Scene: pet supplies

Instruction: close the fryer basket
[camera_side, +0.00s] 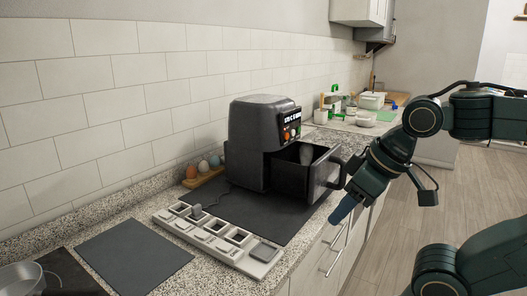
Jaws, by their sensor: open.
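The black air fryer (258,137) stands on a dark mat on the counter, its lit control panel facing right. Its fryer basket (303,168) is pulled out to the right, and a pale item shows inside it. The basket's front and handle (336,172) point toward my arm. My gripper (338,215) is just past the counter edge, below and right of the handle, pointing down and left. It is open, and nothing shows in it. I cannot tell whether it touches the handle.
A pale tray with several compartments (190,234) lies in front of the fryer. An egg holder (204,178) stands at its left. A dark board (133,258) and a metal pan (24,278) are at front left. Bowls and bottles (362,115) stand behind. The floor at right is clear.

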